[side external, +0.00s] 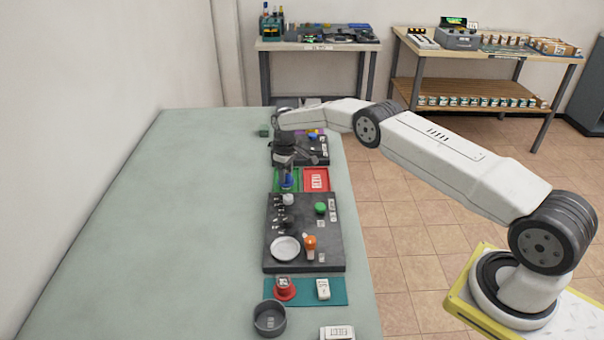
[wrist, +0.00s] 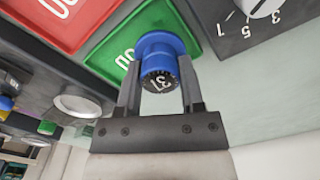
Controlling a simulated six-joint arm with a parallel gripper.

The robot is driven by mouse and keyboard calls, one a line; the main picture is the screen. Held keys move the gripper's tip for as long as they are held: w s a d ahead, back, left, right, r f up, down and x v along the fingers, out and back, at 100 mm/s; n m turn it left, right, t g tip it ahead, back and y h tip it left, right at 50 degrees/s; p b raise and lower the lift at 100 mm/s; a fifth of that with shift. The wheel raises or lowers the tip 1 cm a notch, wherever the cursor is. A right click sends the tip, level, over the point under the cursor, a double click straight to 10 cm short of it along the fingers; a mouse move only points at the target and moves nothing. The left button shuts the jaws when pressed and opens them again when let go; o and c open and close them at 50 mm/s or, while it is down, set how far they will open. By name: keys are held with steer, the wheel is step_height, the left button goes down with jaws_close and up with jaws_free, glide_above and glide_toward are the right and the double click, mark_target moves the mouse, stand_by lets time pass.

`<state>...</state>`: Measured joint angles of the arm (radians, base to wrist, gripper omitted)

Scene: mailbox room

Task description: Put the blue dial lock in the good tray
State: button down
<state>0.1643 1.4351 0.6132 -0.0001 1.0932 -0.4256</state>
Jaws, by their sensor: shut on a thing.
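The blue dial lock (wrist: 160,48) has a blue flange and a black numbered dial. My gripper (wrist: 158,85) is shut on its dial, with one finger on each side. In the side external view the lock (side external: 286,183) shows as a small blue spot under my gripper (side external: 286,174), which points down. The green tray (wrist: 198,22) with white lettering lies beneath the lock in the wrist view, and it also shows in the side external view (side external: 279,188). I cannot tell whether the lock touches the tray floor. Part of the tray's lettering is hidden.
A red tray (side external: 326,187) adjoins the green tray on the right. A dark panel (side external: 292,228) with a white disc, an orange knob and a green button lies nearer the camera. Another dark panel (side external: 318,150) lies beyond. The table's left side (side external: 160,220) is clear.

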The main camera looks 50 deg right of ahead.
steer(key=shift+f, duration=1.25)
stand_by(0.4)
jaws_free()
steer(key=shift+r, duration=0.1)
steer(key=shift+r, duration=2.9)
steer(key=shift+r, duration=0.15)
